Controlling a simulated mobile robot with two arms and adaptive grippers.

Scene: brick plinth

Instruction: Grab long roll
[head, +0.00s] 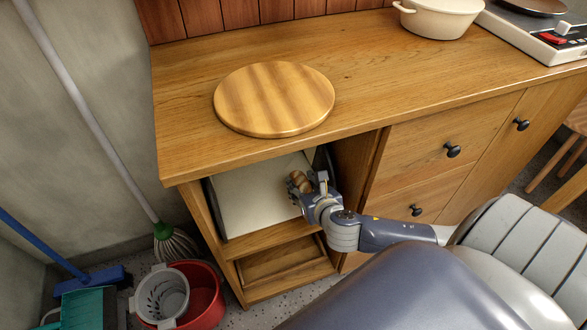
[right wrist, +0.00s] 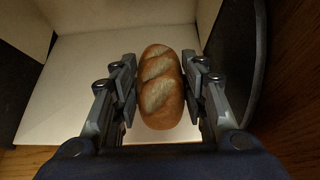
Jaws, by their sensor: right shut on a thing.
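The long roll (right wrist: 161,88) is a brown bread loaf with pale slashes across its top. In the right wrist view it lies lengthwise between the two fingers of my right gripper (right wrist: 160,92), which is shut on it. In the head view the roll (head: 299,182) shows small at the tip of my right gripper (head: 310,184), inside the cabinet's open upper compartment. The gripper partly hides the roll there. I cannot tell whether the roll touches the pale surface below it. My left gripper is not in view.
The compartment has a pale board (head: 245,200) inside and side walls close to the gripper. The wooden counter (head: 370,75) above carries a round board (head: 274,98), a cream pot (head: 440,18) and a stove (head: 545,30). A red bucket (head: 205,298) stands at lower left.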

